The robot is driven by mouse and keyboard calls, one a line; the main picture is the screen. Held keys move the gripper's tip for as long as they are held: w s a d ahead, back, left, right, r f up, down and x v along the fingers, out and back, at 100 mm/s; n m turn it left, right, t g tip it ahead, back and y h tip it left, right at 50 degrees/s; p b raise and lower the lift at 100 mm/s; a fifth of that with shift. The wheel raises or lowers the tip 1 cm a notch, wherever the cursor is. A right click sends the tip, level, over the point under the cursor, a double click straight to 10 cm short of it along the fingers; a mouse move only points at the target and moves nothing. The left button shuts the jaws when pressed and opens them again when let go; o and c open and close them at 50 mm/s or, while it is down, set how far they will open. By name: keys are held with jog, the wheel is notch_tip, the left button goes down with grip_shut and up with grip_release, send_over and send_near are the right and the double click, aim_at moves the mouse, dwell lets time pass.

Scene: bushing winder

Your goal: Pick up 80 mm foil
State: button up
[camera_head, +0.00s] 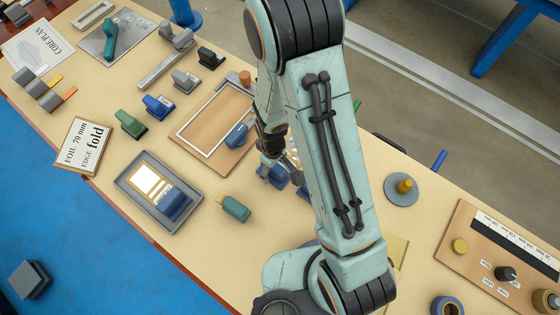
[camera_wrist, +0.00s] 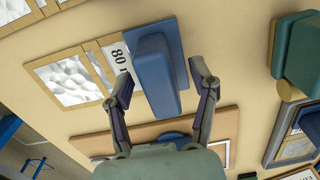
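The 80 mm foil shows in the wrist view as a crinkled silver sheet (camera_wrist: 70,82) with a tan edge and a white label reading "80" (camera_wrist: 118,58). A blue block handle (camera_wrist: 155,72) on a flat blue base adjoins the label. My gripper (camera_wrist: 161,70) is open, with one finger on each side of the handle; a gap shows on the right, and contact on the left is unclear. In the head view my gripper (camera_head: 272,168) is low at the blue handle (camera_head: 279,178), and my arm hides most of the foil.
A wooden board with a white frame (camera_head: 205,150) and a blue knob lies behind left. A grey tray (camera_head: 135,186) holds a sheet with a blue handle. A green block (camera_head: 234,208) lies nearby. A control panel (camera_head: 480,260) stands at right.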

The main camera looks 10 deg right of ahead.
grip_shut()
